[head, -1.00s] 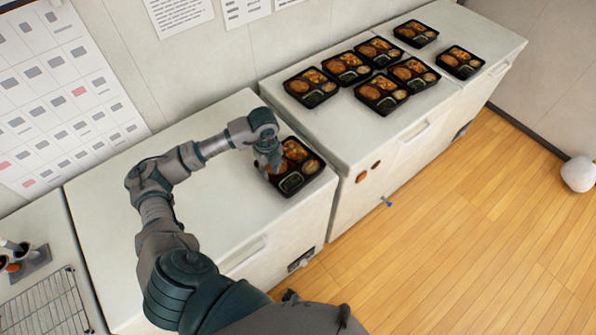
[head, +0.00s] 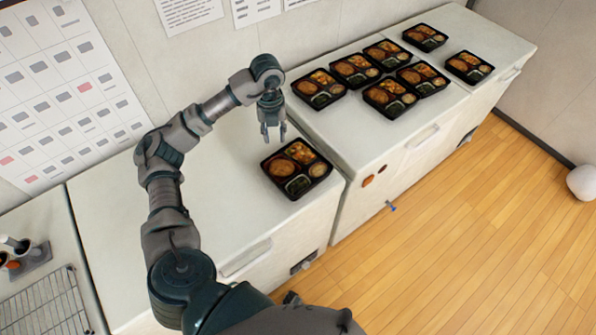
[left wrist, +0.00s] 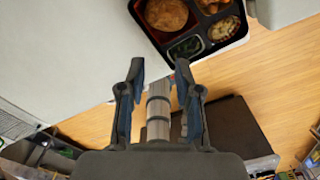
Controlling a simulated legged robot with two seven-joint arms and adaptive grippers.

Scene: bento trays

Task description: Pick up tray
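A black bento tray (head: 306,182) with compartments of food lies flat on the near white freezer top, close to its right end. My left gripper (head: 273,137) is open and empty, raised above the freezer just behind and left of this tray, with its fingers pointing down. In the left wrist view the open fingers (left wrist: 156,70) show nothing between them. The tray (left wrist: 186,50) shows there at the top, beyond the fingertips and apart from them. Several more bento trays (head: 384,102) sit on the far freezer top. My right gripper is not in view.
The near freezer top (head: 130,215) is clear left of the tray. The far freezer (head: 345,130) stands against its right end. A wire rack (head: 45,305) is at the lower left. A wall with papers stands behind.

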